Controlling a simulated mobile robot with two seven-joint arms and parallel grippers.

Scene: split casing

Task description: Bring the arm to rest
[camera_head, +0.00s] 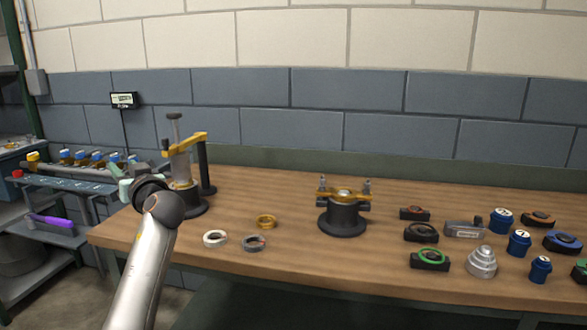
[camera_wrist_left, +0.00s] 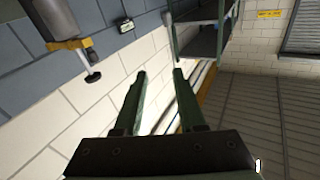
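My left gripper (camera_head: 124,185) is near the left end of the wooden workbench (camera_head: 290,268), beside the press (camera_head: 182,165) with its yellow arm. In the left wrist view the two green fingers of my left gripper (camera_wrist_left: 160,80) stand apart, with nothing between them. Part of a grey and yellow device (camera_wrist_left: 68,42) shows at the upper left of that view. My right gripper is in neither view.
A black fixture with a yellow top (camera_head: 342,212) stands mid-bench. Rings (camera_head: 215,238) lie left of it. Several casing parts (camera_head: 430,258) and blue numbered cylinders (camera_head: 518,243) fill the right side. A side rack (camera_head: 75,178) stands at the left. The front middle of the bench is clear.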

